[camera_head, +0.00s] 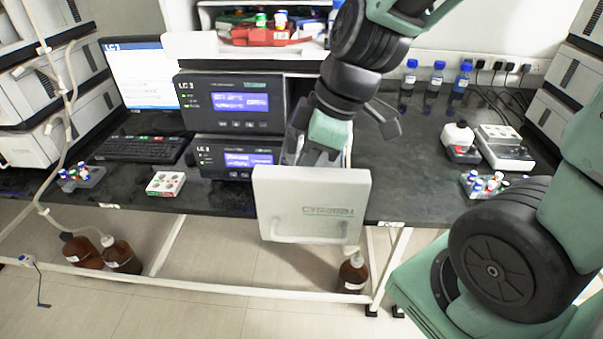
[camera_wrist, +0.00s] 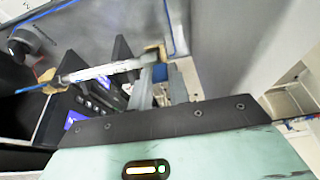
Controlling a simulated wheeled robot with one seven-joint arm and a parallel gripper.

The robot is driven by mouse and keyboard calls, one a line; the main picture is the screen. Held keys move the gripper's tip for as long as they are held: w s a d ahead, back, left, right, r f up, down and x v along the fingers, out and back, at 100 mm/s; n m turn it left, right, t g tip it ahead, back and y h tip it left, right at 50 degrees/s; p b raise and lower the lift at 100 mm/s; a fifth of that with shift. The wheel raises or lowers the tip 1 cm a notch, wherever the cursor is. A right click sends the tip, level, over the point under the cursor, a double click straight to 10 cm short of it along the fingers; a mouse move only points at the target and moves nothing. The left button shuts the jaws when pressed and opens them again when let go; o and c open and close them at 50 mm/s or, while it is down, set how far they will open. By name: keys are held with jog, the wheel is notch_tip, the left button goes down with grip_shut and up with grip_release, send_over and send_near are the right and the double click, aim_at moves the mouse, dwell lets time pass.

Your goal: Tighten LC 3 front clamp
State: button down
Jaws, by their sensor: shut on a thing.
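The LC 3 instrument (camera_head: 222,100) is a stack of dark modules with blue displays on the bench. Its pale compartment door (camera_head: 312,205) stands open toward me and hides the inside in the head view. In the wrist view, a silver column (camera_wrist: 98,72) lies slanted across the compartment. A tan clamp (camera_wrist: 154,52) is at its right end and another tan clamp (camera_wrist: 47,80) at its left end. My gripper (camera_wrist: 158,76) reaches in behind the door. Its grey fingers are shut at the right-end clamp, which is partly hidden by them.
The door's pale panel (camera_wrist: 235,45) rises close on the right in the wrist view. A monitor (camera_head: 140,75) and keyboard (camera_head: 133,148) stand left of LC 3. Blue-capped bottles (camera_head: 437,76) and a small device (camera_head: 502,148) are on the right bench. Brown bottles (camera_head: 122,256) stand below.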

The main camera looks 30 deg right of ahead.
jog(key=shift+d+b, duration=0.1)
jog(key=shift+b, duration=0.2)
jog(key=c, duration=1.3)
grip_release()
